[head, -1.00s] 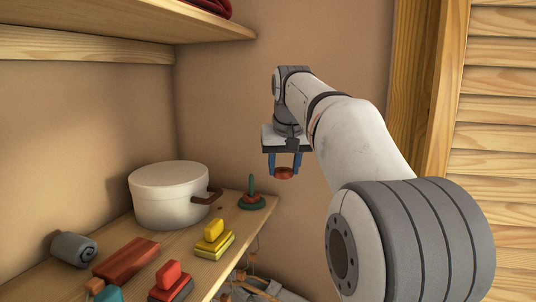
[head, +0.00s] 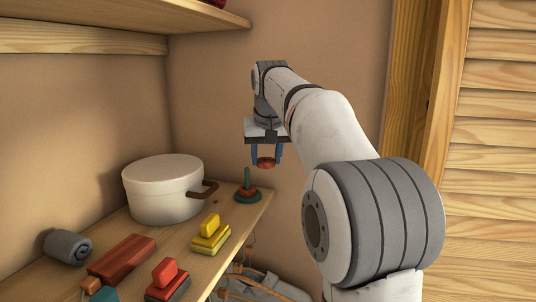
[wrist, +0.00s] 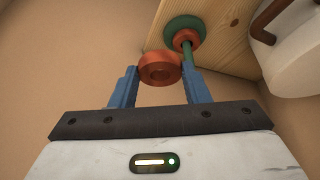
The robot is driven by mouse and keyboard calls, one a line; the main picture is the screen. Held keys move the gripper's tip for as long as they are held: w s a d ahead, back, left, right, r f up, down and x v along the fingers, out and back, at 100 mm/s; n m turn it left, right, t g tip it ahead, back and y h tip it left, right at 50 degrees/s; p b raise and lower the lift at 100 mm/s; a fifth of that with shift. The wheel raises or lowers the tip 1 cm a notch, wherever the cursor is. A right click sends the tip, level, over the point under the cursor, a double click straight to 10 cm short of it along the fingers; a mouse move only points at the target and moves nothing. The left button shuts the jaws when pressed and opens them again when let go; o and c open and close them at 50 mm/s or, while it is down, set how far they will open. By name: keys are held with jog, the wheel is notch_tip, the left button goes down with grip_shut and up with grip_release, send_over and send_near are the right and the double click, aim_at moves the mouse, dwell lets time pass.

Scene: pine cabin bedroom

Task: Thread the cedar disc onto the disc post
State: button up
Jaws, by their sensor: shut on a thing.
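My gripper (head: 266,160) is shut on the cedar disc (head: 265,163), a reddish-brown ring with a central hole. In the wrist view the disc (wrist: 160,69) sits between the blue fingertips, its hole partly visible. The disc post (head: 247,178) is a thin green peg on a round green base, standing upright near the shelf's right end. A reddish ring (wrist: 187,38) surrounds the post low down, above the base. The held disc is above and to the right of the post in the head view, apart from it.
On the wooden shelf (head: 226,228) a white pot (head: 162,192) with a brown handle stands left of the post. Yellow (head: 211,234) and red (head: 166,280) blocks, a red-brown block (head: 122,258) and a grey roll (head: 68,246) lie nearer. An upper shelf (head: 90,42) overhangs the left.

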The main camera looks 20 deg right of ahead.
jog(key=p, duration=0.3)
send_over(247, 169)
jog(key=shift+f, duration=0.55)
jog(key=shift+s+f+b, duration=0.15)
jog(key=shift+f+b, duration=1.4)
jog(key=shift+f, duration=0.55)
jog(key=o, duration=1)
jog(key=shift+o, duration=0.2)
